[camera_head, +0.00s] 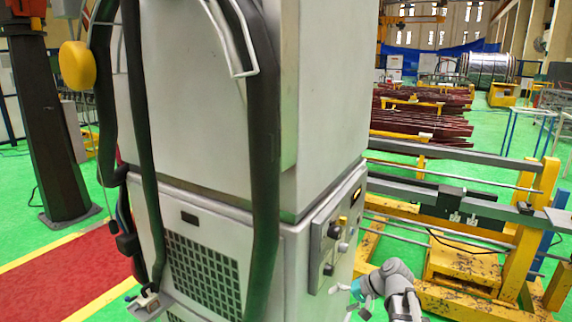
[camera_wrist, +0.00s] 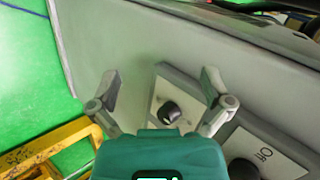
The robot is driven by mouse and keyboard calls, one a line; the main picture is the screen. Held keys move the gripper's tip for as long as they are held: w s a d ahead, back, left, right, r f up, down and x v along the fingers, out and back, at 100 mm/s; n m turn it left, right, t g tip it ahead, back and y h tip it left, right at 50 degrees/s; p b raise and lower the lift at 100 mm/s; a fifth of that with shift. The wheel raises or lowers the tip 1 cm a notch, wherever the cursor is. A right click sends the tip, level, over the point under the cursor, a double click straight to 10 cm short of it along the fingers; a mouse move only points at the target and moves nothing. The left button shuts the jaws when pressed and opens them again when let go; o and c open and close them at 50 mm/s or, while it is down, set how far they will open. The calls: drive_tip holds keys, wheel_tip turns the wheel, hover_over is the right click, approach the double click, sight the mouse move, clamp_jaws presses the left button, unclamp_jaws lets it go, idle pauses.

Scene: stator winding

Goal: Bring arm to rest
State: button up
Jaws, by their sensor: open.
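My gripper (camera_wrist: 160,79) is open in the wrist view, with its two fingers spread and nothing between them. A control panel with a dark round knob (camera_wrist: 169,112) lies behind the gap between the fingers. A second dark knob (camera_wrist: 243,170) sits at the lower right, next to an "Off" label. In the head view my gripper (camera_head: 357,291) is small, at the lower middle, just right of the grey machine cabinet (camera_head: 205,230) and near its control panel (camera_head: 335,226). I cannot tell the exact distance between the fingers and the panel.
Black hoses (camera_head: 264,150) hang down the cabinet front. A yellow frame with metal rails (camera_head: 480,290) stands on the right, close to my arm. A dark pillar (camera_head: 45,120) and a red floor strip (camera_head: 60,275) are on the left. Green floor shows between them.

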drive_tip(key=s+f+n+g+h, duration=0.1)
drive_tip(key=s+f+h, duration=0.2)
drive_tip(key=s+h, duration=0.1)
drive_tip(key=s+d+f+n+g+h, duration=0.1)
drive_tip(key=s+f+h, duration=0.2)
drive_tip(key=s+h, duration=0.2)
drive_tip(key=shift+s+n+g, duration=0.3)
drive_tip(key=shift+s+g, duration=0.1)
drive_tip(key=shift+s, duration=0.75)
drive_tip(key=shift+d, duration=0.1)
